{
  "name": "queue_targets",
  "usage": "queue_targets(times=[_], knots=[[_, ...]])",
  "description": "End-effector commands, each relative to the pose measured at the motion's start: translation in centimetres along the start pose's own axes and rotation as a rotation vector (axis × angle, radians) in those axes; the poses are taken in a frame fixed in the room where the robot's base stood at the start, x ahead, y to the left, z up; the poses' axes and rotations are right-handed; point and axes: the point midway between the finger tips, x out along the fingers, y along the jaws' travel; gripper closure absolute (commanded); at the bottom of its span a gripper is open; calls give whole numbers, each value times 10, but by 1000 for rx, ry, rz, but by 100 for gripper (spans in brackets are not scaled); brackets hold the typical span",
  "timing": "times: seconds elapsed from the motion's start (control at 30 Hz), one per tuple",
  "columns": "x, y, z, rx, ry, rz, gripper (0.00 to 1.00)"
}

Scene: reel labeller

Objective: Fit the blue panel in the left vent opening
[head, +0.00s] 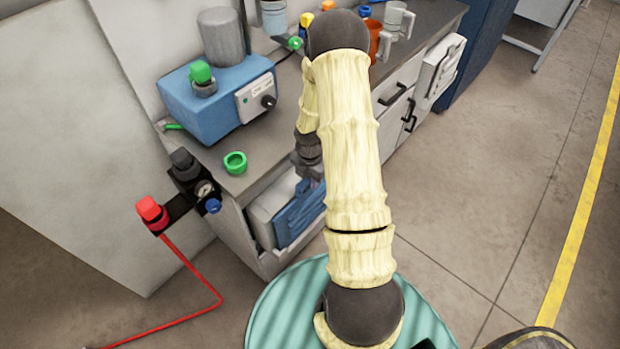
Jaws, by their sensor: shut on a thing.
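The blue panel (300,213) has slats and stands tilted at the front of the counter's left end. My gripper (311,172) is at its upper edge, shut on it; the fingertips are mostly hidden by my arm. The left vent opening shows as a pale frame (262,224) in the cabinet front, just behind and left of the panel. The panel overlaps much of the opening. I cannot tell whether it touches the frame or is seated in it. My arm hides the panel's right side.
A blue machine (219,100) and a green ring (235,163) stand on the counter above. A black fitting with a red knob (152,213) juts out at the left, with a red hose below.

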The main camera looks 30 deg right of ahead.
Motion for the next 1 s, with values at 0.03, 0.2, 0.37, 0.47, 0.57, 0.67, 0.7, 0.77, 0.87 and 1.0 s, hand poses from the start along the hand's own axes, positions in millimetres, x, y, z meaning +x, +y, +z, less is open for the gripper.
queue_targets(times=[0.03,0.2,0.37,0.47,0.57,0.67,0.7,0.77,0.87,1.0], knots=[[-1,0,0,0,-1,1,100],[-1,0,0,0,-1,1,65],[-1,0,0,0,-1,1,55],[0,0,0,0,0,1,55],[-1,0,0,0,0,0,55],[-6,0,0,0,0,2,55],[-10,0,0,0,0,2,55],[-17,0,0,0,0,2,55],[-33,0,1,-1,-3,3,55],[-62,1,1,0,-3,5,55]])
